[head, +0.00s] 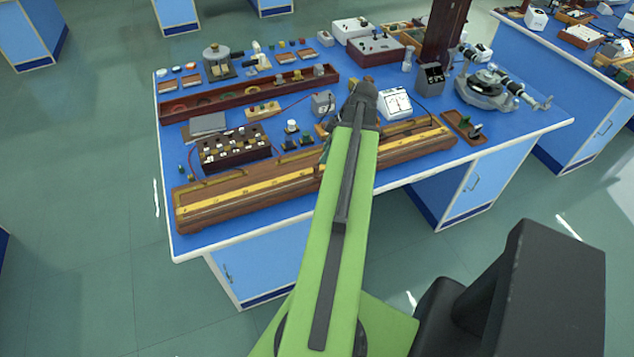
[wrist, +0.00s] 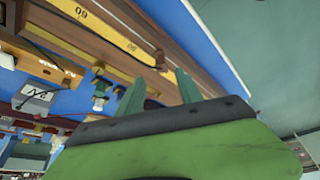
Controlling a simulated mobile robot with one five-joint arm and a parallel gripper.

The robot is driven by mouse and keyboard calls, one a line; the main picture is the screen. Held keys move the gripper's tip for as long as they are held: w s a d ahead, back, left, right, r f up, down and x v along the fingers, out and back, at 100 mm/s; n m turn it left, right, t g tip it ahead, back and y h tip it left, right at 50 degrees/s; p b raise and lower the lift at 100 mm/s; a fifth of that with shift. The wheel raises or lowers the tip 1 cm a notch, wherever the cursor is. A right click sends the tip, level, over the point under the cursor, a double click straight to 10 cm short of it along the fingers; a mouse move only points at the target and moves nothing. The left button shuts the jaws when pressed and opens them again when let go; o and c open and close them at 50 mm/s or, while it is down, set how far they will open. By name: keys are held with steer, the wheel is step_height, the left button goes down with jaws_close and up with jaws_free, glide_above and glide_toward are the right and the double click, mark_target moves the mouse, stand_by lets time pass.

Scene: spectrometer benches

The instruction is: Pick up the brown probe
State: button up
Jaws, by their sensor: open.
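My gripper (wrist: 158,88) shows in the wrist view as two green fingers standing apart, with no object visible between them. In the head view the end of my arm is over the blue bench (head: 290,207), and the fingertips are hidden behind the arm. I cannot clearly pick out the brown probe in either view. The long wooden metre bridge (head: 250,196) with a yellow scale lies along the near edge, partly behind my arm. In the wrist view the metre bridge (wrist: 120,42) lies past the fingertips.
A dark plug box (head: 235,148) and a long red-brown tray (head: 210,101) stand left of my arm. A white meter (head: 396,104), a small wooden tray (head: 464,127) and a spectrometer (head: 490,88) stand right of it. The green floor (head: 95,200) at left is clear.

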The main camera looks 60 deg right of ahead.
mark_target(317, 166)
steer(key=b+x, duration=0.2)
steer(key=x, duration=0.2)
steer(key=shift+s, duration=0.15)
steer(key=b+x, duration=0.5)
steer(key=shift+a+f, duration=0.1)
steer(key=shift+f, duration=0.05)
jaws_close()
